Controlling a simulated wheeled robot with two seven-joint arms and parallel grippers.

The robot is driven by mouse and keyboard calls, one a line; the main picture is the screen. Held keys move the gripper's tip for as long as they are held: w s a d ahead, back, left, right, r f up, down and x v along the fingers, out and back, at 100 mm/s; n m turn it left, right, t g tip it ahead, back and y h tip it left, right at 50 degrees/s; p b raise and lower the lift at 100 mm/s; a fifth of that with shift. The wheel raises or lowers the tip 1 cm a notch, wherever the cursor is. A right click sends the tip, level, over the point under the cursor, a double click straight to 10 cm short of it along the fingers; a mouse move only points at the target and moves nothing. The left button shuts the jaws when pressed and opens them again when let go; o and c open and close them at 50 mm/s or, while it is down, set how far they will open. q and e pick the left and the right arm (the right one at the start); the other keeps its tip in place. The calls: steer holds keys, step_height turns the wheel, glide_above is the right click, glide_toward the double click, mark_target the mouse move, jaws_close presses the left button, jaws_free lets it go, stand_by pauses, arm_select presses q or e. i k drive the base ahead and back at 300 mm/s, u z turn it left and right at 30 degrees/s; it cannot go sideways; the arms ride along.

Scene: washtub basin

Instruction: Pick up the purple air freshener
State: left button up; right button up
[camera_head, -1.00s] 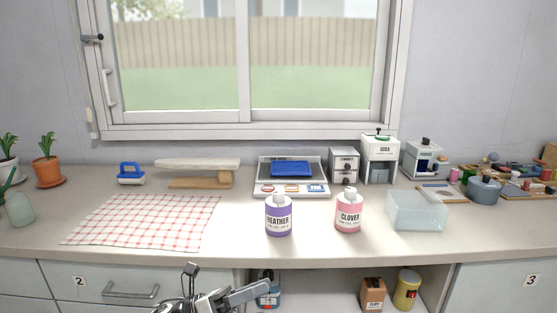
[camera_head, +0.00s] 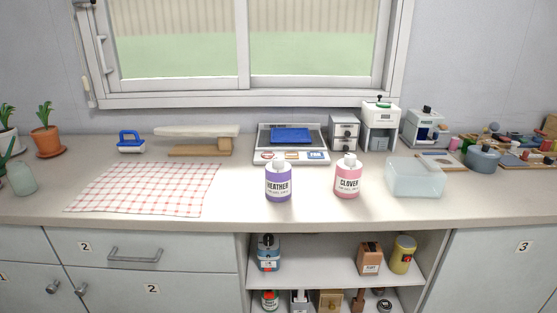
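The purple air freshener (camera_head: 278,184) is a bottle with a white cap and a label reading "HEATHER". It stands upright on the countertop (camera_head: 240,208) near the front edge, in the middle of the head view. A similar pink bottle (camera_head: 348,179) labelled "CLOVER" stands upright to its right, with a gap between them. Neither of my grippers shows in the head view now, and nothing touches the purple bottle.
A scale with a blue tray (camera_head: 291,135) stands behind the purple bottle. A clear container (camera_head: 415,178) is right of the pink bottle. A checked cloth (camera_head: 145,188) lies flat at left. An open shelf (camera_head: 335,268) with several items is below the counter.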

mark_target(277, 182)
steer(key=u, duration=0.25)
steer(key=k, duration=0.45)
steer(key=u, duration=0.95)
steer(key=i, duration=1.25)
steer(key=z, duration=0.75)
